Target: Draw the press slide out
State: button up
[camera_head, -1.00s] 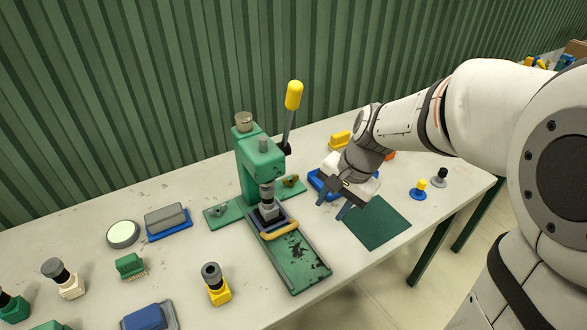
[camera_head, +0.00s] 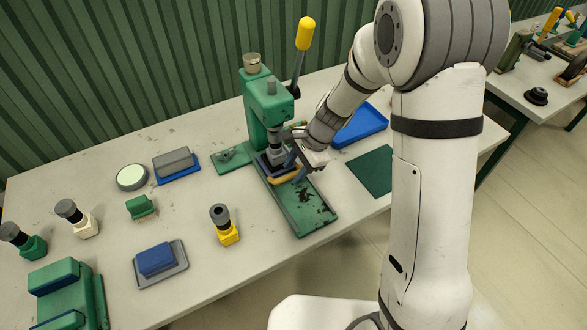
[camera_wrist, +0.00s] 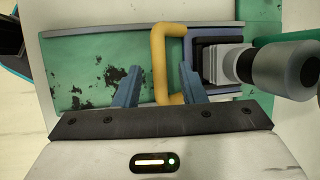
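The green hand press (camera_head: 262,100) stands at the middle of the table. Its slide (camera_head: 263,166), a dark blue plate with a yellow bow handle (camera_head: 284,178), sits under the ram at the back of the green track (camera_head: 303,207). My gripper (camera_head: 293,169) is low over the track at the handle. In the wrist view my gripper (camera_wrist: 157,86) is open, its blue fingers apart on either side of the handle's bar (camera_wrist: 158,60). The slide (camera_wrist: 196,62) lies to the right there, with the ram above it. Contact between fingers and handle cannot be told.
A blue tray (camera_head: 362,124) and a dark green mat (camera_head: 372,170) lie to the right. A yellow stamp-like piece (camera_head: 225,225) stands left of the track. The track's front part is clear.

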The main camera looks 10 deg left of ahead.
jog(key=shift+a+f, duration=0.15)
jog(key=shift+f, duration=0.25)
jog(key=shift+c, duration=0.4)
grip_shut()
